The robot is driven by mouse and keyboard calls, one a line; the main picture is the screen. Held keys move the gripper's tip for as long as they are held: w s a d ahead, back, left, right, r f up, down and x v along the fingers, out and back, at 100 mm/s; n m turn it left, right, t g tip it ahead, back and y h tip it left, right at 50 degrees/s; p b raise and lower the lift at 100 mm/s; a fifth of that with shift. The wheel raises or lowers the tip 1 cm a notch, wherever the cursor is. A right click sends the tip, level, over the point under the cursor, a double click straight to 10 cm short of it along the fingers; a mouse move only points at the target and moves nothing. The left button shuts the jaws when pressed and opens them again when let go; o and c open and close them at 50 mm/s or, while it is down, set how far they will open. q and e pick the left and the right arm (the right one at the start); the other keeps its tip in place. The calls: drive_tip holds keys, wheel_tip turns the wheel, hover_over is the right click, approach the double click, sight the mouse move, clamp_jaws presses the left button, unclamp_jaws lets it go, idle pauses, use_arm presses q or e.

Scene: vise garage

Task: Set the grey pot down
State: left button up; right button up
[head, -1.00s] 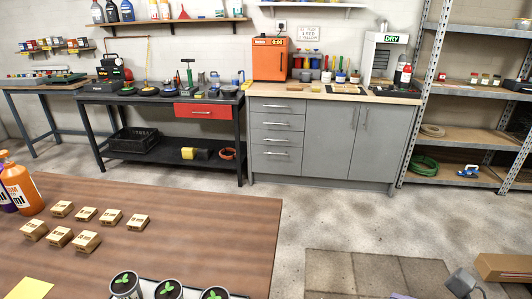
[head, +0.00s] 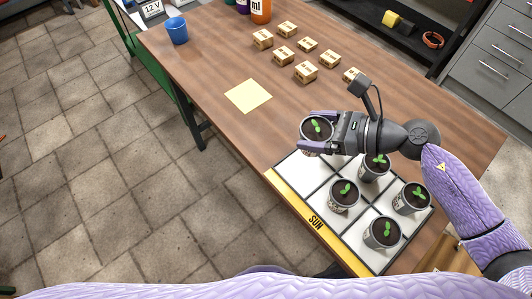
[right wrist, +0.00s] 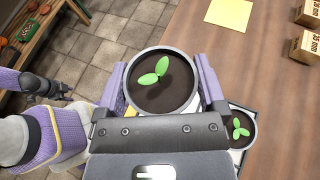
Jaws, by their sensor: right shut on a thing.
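A grey pot (head: 317,131) with dark soil and a green seedling is in my right gripper (head: 318,132). The fingers are shut around its sides, and it looks upright. In the right wrist view the same pot (right wrist: 161,90) sits between both fingers (right wrist: 162,88). It is at the far left corner of the white gridded tray (head: 291,172) with the yellow SUN edge. Whether its base touches the tray is hidden. Several similar pots (head: 343,193) stand in other cells. A dark hand (right wrist: 46,90) on a purple arm, seemingly my left, shows small in the wrist view; its jaws are unclear.
A yellow paper (head: 248,96) lies beyond the tray, with several small labelled wooden blocks (head: 306,71) behind it. A blue cup (head: 177,31) and an orange bottle (head: 261,11) stand farther back. The brown tabletop (head: 212,70) around the paper is clear.

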wheel_tip(320, 180, down, 10)
drive_tip(key=b, duration=0.4)
drive_tip(key=shift+f, duration=0.1)
drive_tip(key=o, duration=1)
use_arm(q)
drive_tip(key=f, duration=0.1)
drive_tip(key=s+a+f, duration=0.1)
drive_tip(key=s+f, duration=0.1)
drive_tip(key=f, duration=0.1)
drive_tip(key=shift+a, duration=0.35)
use_arm(e)
drive_tip(key=shift+o, duration=0.2)
